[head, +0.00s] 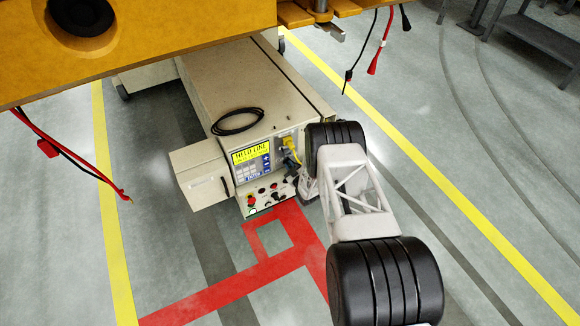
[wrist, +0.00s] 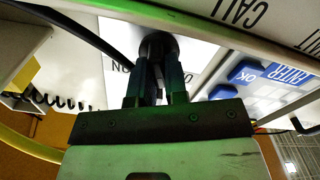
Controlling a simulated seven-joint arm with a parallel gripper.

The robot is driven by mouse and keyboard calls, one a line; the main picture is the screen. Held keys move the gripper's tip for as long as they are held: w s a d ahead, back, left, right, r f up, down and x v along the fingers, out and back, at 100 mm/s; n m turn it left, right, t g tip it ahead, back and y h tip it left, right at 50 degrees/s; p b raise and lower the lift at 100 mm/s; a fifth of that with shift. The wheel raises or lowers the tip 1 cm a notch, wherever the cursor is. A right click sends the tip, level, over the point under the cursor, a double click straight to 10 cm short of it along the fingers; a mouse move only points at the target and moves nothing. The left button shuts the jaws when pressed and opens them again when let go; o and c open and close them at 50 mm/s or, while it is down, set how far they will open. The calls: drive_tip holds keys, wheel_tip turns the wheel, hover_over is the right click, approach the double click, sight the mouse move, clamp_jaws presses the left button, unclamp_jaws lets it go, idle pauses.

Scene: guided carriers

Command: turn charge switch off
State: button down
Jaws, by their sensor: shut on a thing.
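The charge switch looks to be the black round knob (wrist: 157,42) on a pale panel (wrist: 200,62) in the wrist view. Upside-down lettering, partly hidden, shows beside it. My gripper (wrist: 158,78) is shut on this knob, one finger on each side. Which way the knob points cannot be told. In the head view, my arm reaches from the lower right to the right part of the front of a beige cabinet (head: 240,85). My fingertips and the held knob are hard to make out there.
Beside the knob are blue keys (wrist: 245,75) and a dark cable. The cabinet front has a yellow display (head: 250,154), a yellow plug (head: 289,142), and a row of buttons including a red one (head: 251,200). An open beige door (head: 199,175) stands left. A yellow beam (head: 170,35) hangs above.

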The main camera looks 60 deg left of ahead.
drive_tip(key=shift+n, duration=0.5)
drive_tip(key=c, duration=1.1)
unclamp_jaws()
drive_tip(key=shift+c, duration=0.2)
drive_tip(key=shift+d, duration=0.15)
drive_tip(key=d, duration=0.7)
drive_tip(key=shift+d, duration=0.25)
drive_tip(key=shift+r, duration=0.1)
